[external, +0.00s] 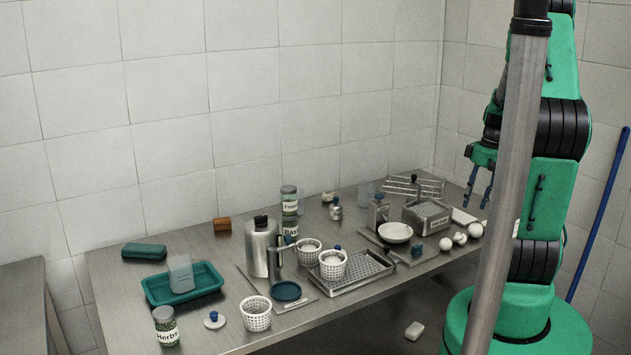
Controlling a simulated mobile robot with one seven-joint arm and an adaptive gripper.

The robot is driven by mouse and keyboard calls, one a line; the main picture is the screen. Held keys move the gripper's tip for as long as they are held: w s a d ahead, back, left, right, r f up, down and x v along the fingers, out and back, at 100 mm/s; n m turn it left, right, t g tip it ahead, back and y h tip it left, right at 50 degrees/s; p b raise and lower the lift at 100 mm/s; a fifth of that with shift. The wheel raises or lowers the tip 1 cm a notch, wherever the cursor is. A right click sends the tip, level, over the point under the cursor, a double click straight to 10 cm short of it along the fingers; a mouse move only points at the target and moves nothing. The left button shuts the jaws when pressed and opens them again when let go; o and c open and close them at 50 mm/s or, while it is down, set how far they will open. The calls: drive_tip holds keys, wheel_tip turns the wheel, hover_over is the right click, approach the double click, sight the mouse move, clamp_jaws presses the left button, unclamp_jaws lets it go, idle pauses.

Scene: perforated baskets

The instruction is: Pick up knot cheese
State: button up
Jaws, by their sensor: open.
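Several small white pieces lie near the right end of the metal table (190,240). The middle one, a lumpy piece (460,238), looks most like the knot cheese, though it is too small to be sure. A rounder white piece (445,244) lies to its left and another (475,230) to its right. My gripper (477,204) points down above this group with its fingers apart and nothing between them. It appears clear of the pieces; its exact height and depth cannot be told from this one view.
A white bowl (396,232) and a metal grater box (427,217) stand left of the pieces. White perforated baskets (257,314), a teal tray (205,291) and jars (165,326) stand farther left. A grey pole (503,190) partly blocks my arm.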

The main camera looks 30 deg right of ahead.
idle(0.3)
drive_tip(key=b, duration=0.2)
hover_over(462, 234)
drive_tip(key=shift+s+d+f, duration=0.1)
drive_tip(key=shift+d+f, duration=0.05)
drive_tip(key=shift+f, duration=2)
drive_tip(key=shift+s+d+f, duration=0.1)
drive_tip(key=shift+d+f, duration=0.05)
drive_tip(key=shift+f, duration=1.95)
drive_tip(key=shift+w+a+f+b, duration=0.15)
drive_tip(key=shift+f+b, duration=0.15)
drive_tip(key=shift+f, duration=1)
drive_tip(key=shift+w+a+f+b, duration=0.15)
drive_tip(key=shift+f+b, duration=0.1)
drive_tip(key=shift+f, duration=1.05)
drive_tip(key=c, duration=0.9)
